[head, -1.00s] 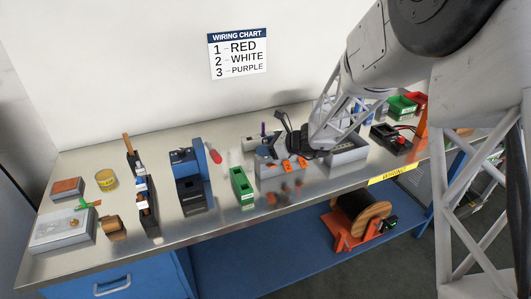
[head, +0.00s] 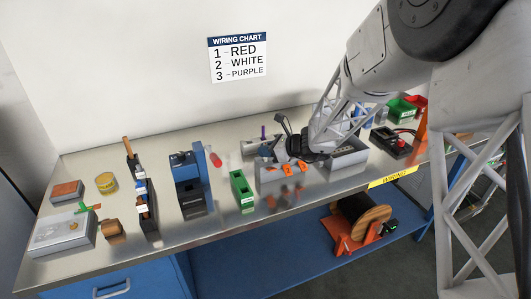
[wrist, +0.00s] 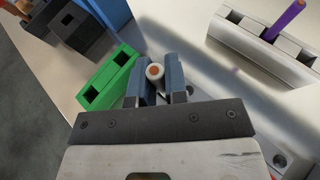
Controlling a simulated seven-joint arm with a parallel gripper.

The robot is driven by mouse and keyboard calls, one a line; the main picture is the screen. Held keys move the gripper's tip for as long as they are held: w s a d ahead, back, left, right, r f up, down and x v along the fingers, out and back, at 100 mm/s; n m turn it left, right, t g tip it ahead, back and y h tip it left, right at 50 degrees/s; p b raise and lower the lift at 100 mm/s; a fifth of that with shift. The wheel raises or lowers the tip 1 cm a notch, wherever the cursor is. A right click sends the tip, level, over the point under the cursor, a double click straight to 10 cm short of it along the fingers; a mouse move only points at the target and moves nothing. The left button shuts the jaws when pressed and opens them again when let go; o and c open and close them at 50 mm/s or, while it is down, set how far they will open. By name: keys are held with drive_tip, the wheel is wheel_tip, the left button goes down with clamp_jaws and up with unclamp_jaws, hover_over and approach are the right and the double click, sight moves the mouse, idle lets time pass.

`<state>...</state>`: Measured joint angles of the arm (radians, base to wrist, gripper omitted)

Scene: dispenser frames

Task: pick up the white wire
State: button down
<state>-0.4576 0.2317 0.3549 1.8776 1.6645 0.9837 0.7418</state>
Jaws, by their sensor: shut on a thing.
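The white wire (wrist: 155,72) shows end-on in the wrist view, a pale round end with a copper-coloured core. My gripper (wrist: 156,88) has its two blue-grey fingers closed on either side of it. In the head view my gripper (head: 278,157) is low over the bench, just behind the grey block with orange levers. The white wire cannot be made out in the head view.
A green block (wrist: 108,78) lies close to the left of my fingers. A metal holder (wrist: 258,42) with an upright purple wire (wrist: 287,20) stands at the upper right. The orange-levered block (head: 268,175) is in front. A wiring chart (head: 238,58) hangs on the wall.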

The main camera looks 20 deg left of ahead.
drive_tip(key=shift+r, duration=4.95)
drive_tip(key=shift+w+a, duration=0.1)
